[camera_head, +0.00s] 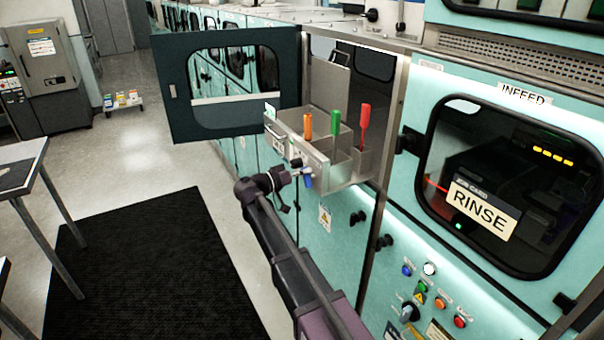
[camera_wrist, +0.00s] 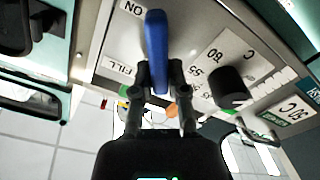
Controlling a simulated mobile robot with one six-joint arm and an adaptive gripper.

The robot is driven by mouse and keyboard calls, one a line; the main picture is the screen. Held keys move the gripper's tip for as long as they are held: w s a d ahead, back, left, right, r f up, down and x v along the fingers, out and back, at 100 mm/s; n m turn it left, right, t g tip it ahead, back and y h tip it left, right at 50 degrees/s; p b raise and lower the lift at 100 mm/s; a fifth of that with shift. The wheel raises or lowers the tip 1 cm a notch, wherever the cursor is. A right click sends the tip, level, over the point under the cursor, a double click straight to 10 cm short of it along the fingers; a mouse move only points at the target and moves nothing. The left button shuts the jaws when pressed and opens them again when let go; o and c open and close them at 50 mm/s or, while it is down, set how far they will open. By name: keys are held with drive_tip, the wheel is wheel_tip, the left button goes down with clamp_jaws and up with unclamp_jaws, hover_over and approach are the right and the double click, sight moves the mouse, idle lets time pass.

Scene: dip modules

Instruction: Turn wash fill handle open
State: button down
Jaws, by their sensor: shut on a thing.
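The wash fill handle is a blue lever (camera_wrist: 156,35) on a grey panel, between the labels ON and FILL in the wrist view. My gripper (camera_wrist: 160,78) has one fingertip on each side of the lever's near end and is shut on it. In the head view, my gripper (camera_head: 290,177) is at the front of the metal module, and a small blue part of the handle (camera_head: 307,182) shows beside it. The lever's pivot is hard to make out.
The module (camera_head: 318,150) sticks out of an open bay and carries orange, green and red handled tools. The dark-framed door (camera_head: 182,125) stands open at left. A black knob (camera_wrist: 228,86) is right of the lever. A RINSE window (camera_head: 485,208) is at right.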

drive_tip(key=n, duration=0.2)
drive_tip(key=f+n, duration=0.1)
drive_tip(key=n, duration=0.2)
drive_tip(key=shift+w+n+b, duration=0.2)
drive_tip(key=shift+n+b, duration=0.1)
drive_tip(key=shift+b, duration=0.05)
drive_tip(key=n, duration=0.2)
drive_tip(key=n+b, duration=0.1)
drive_tip(key=n, duration=0.2)
drive_tip(key=shift+f+n, duration=0.3)
drive_tip(key=shift+f, duration=0.1)
drive_tip(key=c, duration=0.6)
unclamp_jaws()
drive_tip(key=shift+w, duration=0.1)
drive_tip(key=shift+c, duration=0.2)
drive_tip(key=shift+a, duration=0.15)
drive_tip(key=shift+a, duration=0.1)
